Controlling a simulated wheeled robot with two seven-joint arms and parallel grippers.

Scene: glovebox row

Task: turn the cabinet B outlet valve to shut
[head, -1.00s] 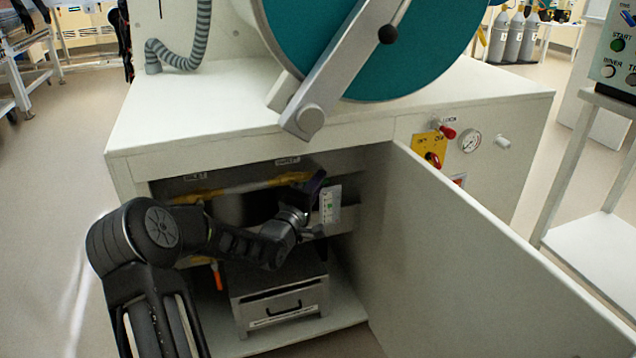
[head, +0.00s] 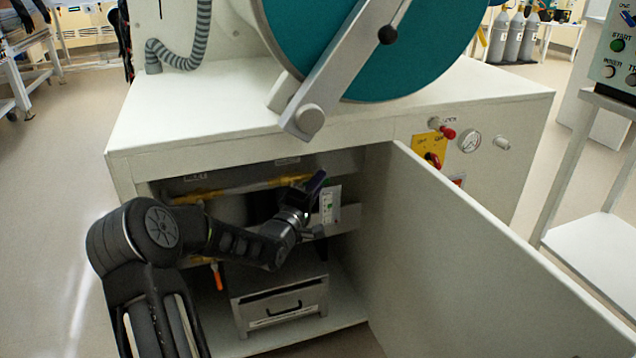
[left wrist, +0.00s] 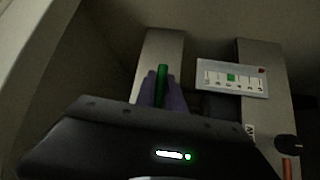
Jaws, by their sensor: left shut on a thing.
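My left gripper (head: 317,184) reaches into the open cabinet under the worktop, at the right end of the upper yellow pipe (head: 245,189). In the left wrist view its purple fingers (left wrist: 162,90) are shut on a green valve handle (left wrist: 162,76), held between them. The handle points nearly straight up in that view. The valve body is hidden behind my gripper, and I cannot read a label naming it. My right gripper is not in view.
A small panel with a green mark (head: 330,205) sits just right of the gripper. An orange handle (head: 217,277) hangs lower left. A drawer box (head: 280,307) stands on the cabinet floor. The open door (head: 470,250) bounds the right side.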

